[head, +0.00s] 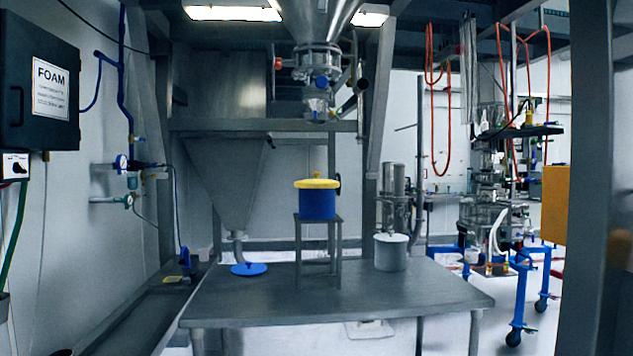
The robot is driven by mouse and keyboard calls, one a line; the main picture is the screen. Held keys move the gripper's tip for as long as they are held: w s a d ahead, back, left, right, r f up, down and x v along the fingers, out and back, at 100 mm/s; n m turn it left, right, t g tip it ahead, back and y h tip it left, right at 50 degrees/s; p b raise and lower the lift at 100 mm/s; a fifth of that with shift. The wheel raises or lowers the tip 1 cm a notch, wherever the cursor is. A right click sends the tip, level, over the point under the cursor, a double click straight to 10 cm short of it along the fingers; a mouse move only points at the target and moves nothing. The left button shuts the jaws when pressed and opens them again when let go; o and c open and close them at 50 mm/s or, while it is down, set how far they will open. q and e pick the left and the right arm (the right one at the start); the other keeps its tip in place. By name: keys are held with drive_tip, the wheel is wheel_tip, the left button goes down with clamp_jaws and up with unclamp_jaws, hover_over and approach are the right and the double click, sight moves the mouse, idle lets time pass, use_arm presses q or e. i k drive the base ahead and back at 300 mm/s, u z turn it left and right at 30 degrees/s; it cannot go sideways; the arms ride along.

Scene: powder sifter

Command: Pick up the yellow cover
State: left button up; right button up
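The yellow cover (317,184) lies on top of a blue container (317,205), with a small knob at its middle. The blue container stands upright on a small grey metal stand (319,222) on the table. Neither of my grippers shows in the head view.
The grey metal table (225,308) is mostly bare at its front. A blue disc (249,269) lies at its left and a grey lidded pot (391,254) stands right of the stand. A metal hopper outlet (318,75) hangs above. A metal post (590,190) stands at the right.

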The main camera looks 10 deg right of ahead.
sight(316, 183)
drive_tip(key=u, duration=0.05)
drive_tip(key=i, duration=1.8)
drive_tip(key=z, duration=0.1)
